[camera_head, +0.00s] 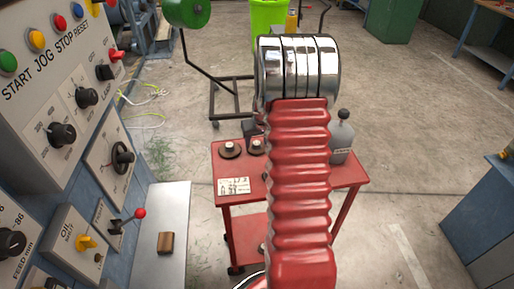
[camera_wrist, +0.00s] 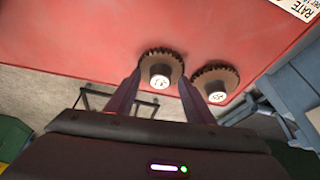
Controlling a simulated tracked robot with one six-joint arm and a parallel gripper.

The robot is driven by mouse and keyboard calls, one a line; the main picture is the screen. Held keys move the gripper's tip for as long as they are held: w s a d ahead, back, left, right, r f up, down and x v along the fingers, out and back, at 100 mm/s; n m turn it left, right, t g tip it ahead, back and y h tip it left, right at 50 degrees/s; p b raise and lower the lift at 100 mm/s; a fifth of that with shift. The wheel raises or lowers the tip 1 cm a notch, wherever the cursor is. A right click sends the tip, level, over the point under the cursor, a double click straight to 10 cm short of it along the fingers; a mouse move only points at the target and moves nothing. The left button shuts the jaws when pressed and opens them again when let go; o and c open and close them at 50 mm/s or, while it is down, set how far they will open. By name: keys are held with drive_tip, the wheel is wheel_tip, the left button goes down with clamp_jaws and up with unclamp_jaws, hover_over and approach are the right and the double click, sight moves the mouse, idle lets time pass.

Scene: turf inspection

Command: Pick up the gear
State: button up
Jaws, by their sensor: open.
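Two dark toothed gears with pale labelled hubs sit on the red cart top (camera_head: 285,180). In the wrist view, one gear (camera_wrist: 172,62) is near the cart edge, framed between the fingers of my gripper (camera_wrist: 159,78). The second gear (camera_wrist: 222,76) is just right of it, outside the fingers. In the head view they appear as the left gear (camera_head: 230,150) and the right gear (camera_head: 257,147). My gripper is open, with a finger on each side of the first gear's hub in the picture; I cannot tell the remaining distance. My arm hides much of the cart.
A white label card (camera_head: 233,186) lies front left. A control panel (camera_head: 70,90) stands left, with a brown block (camera_head: 166,242) on the ledge below it. Open concrete floor lies to the right.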

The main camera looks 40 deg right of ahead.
idle(0.3)
clamp_jaws()
idle(0.5)
